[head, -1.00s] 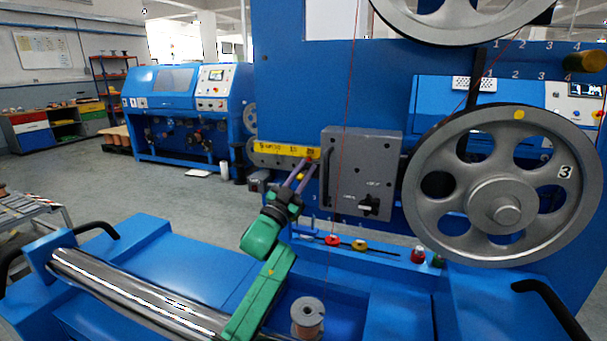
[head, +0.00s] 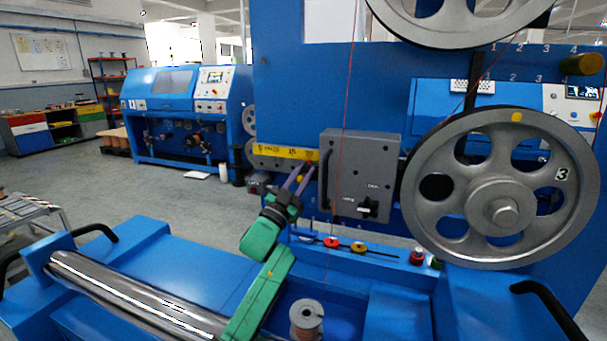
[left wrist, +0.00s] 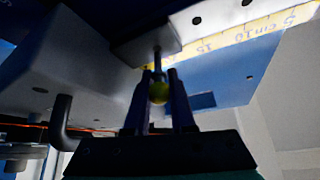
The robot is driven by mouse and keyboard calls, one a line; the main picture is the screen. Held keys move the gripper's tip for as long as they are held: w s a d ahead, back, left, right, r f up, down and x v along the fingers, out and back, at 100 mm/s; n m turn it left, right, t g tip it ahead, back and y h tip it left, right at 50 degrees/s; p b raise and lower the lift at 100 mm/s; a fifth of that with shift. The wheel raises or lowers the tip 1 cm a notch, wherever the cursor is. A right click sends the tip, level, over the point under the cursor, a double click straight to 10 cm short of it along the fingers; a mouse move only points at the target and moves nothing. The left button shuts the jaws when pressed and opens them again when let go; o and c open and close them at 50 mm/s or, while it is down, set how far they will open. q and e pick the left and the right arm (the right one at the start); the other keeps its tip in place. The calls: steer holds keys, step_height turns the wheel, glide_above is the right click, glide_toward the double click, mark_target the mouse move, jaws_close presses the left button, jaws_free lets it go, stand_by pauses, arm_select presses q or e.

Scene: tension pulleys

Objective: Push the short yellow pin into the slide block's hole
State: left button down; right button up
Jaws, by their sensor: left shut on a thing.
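My left gripper (head: 304,172) has its purple fingers shut on the short yellow pin (head: 299,178), just below the right end of the yellow scale. In the left wrist view the pin's round yellow head (left wrist: 159,92) sits between the two fingers (left wrist: 159,84). Its thin metal shaft points up at the underside of the grey slide block (left wrist: 146,45). The shaft's tip meets the block's edge in the picture; I cannot tell whether it is inside the hole. The block is too small to make out clearly in the head view. My right gripper is not in view.
The yellow scale (head: 285,153) runs along the arm beside the grey box (head: 360,178). A thin red wire hangs close by, right of the gripper. A large spoked wheel (head: 502,188) stands at the right. Red and yellow knobs (head: 332,242) and a spool (head: 306,318) lie below.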

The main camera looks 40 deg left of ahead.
arm_select(q)
steer(key=shift+w, duration=0.1)
stand_by(0.3)
steer(key=shift+w+a, duration=0.15)
steer(key=shift+w, duration=0.3)
steer(key=shift+s, duration=0.25)
stand_by(0.6)
steer(key=shift+w, duration=0.2)
steer(key=shift+s, duration=0.2)
stand_by(0.3)
steer(key=shift+w, duration=0.1)
stand_by(0.5)
